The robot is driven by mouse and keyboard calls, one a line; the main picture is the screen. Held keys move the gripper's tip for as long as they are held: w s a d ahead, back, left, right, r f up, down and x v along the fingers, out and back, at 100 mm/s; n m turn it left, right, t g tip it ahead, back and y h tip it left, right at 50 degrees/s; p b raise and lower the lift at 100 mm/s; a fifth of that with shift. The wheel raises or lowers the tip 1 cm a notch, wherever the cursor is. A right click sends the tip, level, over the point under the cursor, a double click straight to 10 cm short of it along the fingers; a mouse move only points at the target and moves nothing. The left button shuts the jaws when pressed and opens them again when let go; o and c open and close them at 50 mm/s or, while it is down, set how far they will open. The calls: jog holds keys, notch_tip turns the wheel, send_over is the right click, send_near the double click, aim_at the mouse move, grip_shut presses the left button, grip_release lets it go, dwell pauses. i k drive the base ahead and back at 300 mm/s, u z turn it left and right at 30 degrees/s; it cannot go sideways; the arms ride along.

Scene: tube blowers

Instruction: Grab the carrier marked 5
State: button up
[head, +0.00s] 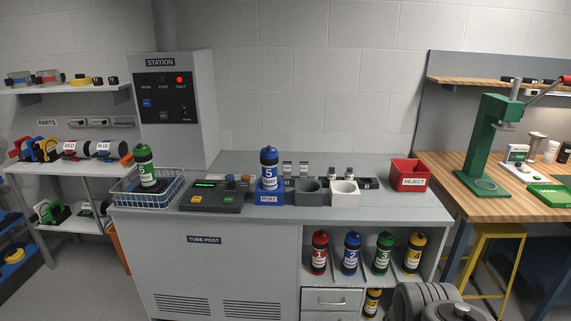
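The carrier marked 5 (268,170) is a blue cylinder with a dark cap and a white label. It stands upright in a blue holder labelled PORT (268,198) on the grey counter, near the middle of the head view. The holder hides its lower end. Grey rounded links of my own arm show at the bottom right, low in front of the counter. My gripper's fingers cannot be seen, and nothing touches the carrier.
A wire basket (172,194) holds a green carrier (146,166). A red REJECT bin (412,175) sits rightward. Several carriers fill the shelf (335,282) below.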

aim_at(269, 162)
jog(key=i, duration=1.45)
jog(key=u, duration=1.8)
jog(key=i, duration=0.5)
